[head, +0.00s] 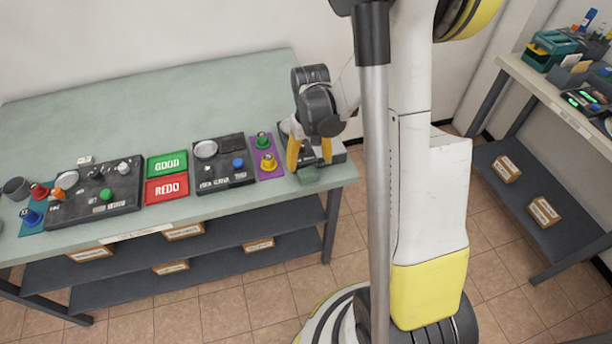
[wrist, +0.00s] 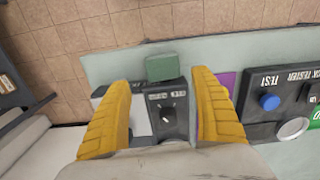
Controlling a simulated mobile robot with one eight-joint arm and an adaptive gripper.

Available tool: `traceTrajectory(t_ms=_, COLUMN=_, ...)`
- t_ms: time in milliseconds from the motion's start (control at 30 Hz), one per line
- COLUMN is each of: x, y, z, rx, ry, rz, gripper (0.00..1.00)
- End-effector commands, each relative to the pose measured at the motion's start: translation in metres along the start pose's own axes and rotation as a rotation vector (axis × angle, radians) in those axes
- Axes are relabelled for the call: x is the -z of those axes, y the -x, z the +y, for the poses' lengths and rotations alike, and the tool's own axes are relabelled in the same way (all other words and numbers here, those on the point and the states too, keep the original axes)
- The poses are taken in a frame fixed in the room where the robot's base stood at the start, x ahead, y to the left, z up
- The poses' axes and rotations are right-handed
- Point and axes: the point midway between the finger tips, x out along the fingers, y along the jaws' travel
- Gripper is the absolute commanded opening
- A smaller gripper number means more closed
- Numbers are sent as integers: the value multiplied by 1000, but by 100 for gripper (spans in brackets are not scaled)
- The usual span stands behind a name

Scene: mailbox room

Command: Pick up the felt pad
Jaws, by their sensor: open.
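A green felt pad (head: 309,175) lies at the front right edge of the pale green workbench (head: 180,85). It touches or lies very near a dark grey device (head: 338,155).
A purple mat (head: 267,158) with knobs and a dark tester panel (head: 222,165) lie left of the gripper. GOOD (head: 167,164) and REDO (head: 166,189) trays are farther left. The bench edge drops to tiled floor (head: 285,280). Another loaded bench (head: 550,95) stands at right.

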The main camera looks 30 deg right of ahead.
Motion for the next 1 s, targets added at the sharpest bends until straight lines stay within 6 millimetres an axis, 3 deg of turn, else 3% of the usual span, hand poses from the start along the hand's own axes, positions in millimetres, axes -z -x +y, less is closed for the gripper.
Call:
traceTrajectory(t_ms=167, x=-2, y=-12, z=-2, rx=0, ry=1, rz=0, gripper=74)
traceTrajectory(t_ms=433, x=-8, y=-53, z=-5, rx=0, ry=1, rz=1, gripper=74)
traceTrajectory(t_ms=667, x=-8, y=-55, z=-5, rx=0, ry=0, rz=1, gripper=74)
traceTrajectory(t_ms=700, x=-8, y=-55, z=-5, rx=0, ry=0, rz=1, gripper=72)
traceTrajectory(t_ms=833, x=-8, y=-55, z=-5, rx=0, ry=0, rz=1, gripper=32)
traceTrajectory(t_ms=1000, x=-8, y=-55, z=-5, rx=0, ry=0, rz=1, gripper=29)
